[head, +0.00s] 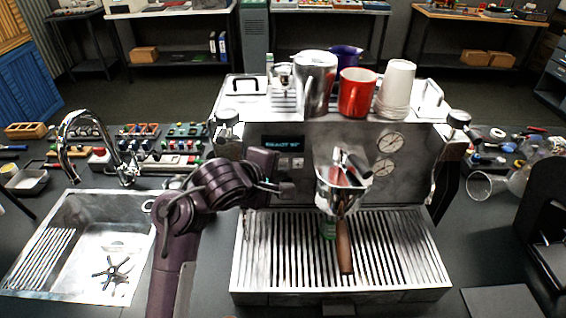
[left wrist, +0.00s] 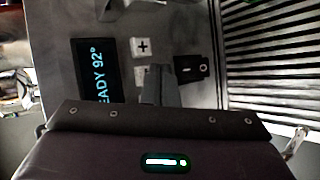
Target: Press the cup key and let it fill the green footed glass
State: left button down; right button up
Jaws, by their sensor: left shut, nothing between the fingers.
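The green footed glass (head: 328,229) stands on the slatted drip tray (head: 400,262) under the portafilter (head: 343,225), which hides most of it. My left gripper (head: 277,187) is shut and empty, in front of the keys on the brewer's face. In the left wrist view its fingertips (left wrist: 158,72) lie between a pale key and a dark key (left wrist: 190,68) with a light mark. A key with a plus sign (left wrist: 143,47) is just beyond. I cannot tell which key is the cup key, or whether the fingertips touch one. My right gripper is out of view.
The brewer (head: 400,185) carries a steel jug (head: 315,85), a red mug (head: 356,93) and white cups (head: 397,85) on top. Its display (left wrist: 97,70) reads READY 92°. A sink (head: 75,240) with a tap is at left. Glassware (head: 490,185) stands at right.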

pick_arm(q)
jog(key=shift+w+a+r+p, duration=0.1)
jog(key=shift+w+r+p, duration=0.1)
jog(key=shift+r, duration=0.2)
jog(key=shift+w+r+p, duration=0.1)
jog(key=shift+r+p, duration=0.1)
jog(key=shift+r, duration=0.15)
dwell(1.2)
jog(key=shift+s+p, duration=0.1)
jog(key=shift+p, duration=0.5)
jog(key=s, duration=0.2)
jog(key=s+f+p, duration=0.1)
jog(key=s, duration=0.1)
jog(key=shift+s+f, duration=0.15)
jog(key=shift+s, duration=0.1)
dwell(0.4)
jog(key=shift+s, duration=0.15)
